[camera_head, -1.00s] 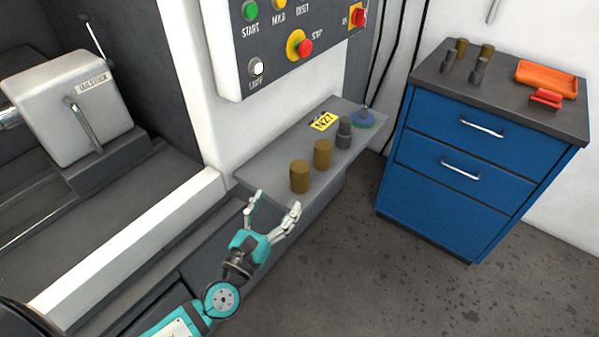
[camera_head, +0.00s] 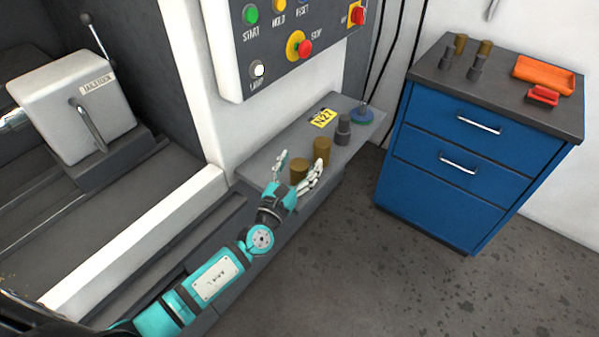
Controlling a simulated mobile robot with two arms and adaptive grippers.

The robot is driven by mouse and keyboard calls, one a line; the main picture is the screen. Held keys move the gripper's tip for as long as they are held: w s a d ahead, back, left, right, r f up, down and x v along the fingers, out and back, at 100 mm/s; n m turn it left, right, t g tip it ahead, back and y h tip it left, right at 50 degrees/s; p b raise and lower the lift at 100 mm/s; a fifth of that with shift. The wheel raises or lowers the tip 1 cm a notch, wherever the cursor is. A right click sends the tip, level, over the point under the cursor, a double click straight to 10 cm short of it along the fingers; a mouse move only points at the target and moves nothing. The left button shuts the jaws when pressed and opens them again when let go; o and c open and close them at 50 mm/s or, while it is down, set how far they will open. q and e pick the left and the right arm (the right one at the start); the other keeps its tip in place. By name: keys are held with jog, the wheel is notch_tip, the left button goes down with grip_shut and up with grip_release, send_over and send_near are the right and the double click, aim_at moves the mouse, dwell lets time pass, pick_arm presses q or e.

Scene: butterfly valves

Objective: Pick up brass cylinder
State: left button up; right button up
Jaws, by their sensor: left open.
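Two brass cylinders stand upright on the grey shelf (camera_head: 262,158) below the control panel. The nearer brass cylinder (camera_head: 298,170) is between the spread fingers of my left gripper (camera_head: 297,174). The gripper is open, and I cannot tell whether a finger touches the cylinder. The farther brass cylinder (camera_head: 321,150) stands just behind it, close to the right finger. My right gripper is not in view.
A grey stepped part (camera_head: 343,129), a yellow tag (camera_head: 322,118) and a blue round base (camera_head: 361,117) are farther along the shelf. The blue cabinet (camera_head: 470,150) at right holds small brass and grey parts, an orange tray (camera_head: 543,75) and a red item (camera_head: 543,96). Open floor lies between.

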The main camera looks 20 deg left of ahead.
pick_arm(q)
grip_shut()
dwell(0.4)
jog(key=shift+r, duration=0.2)
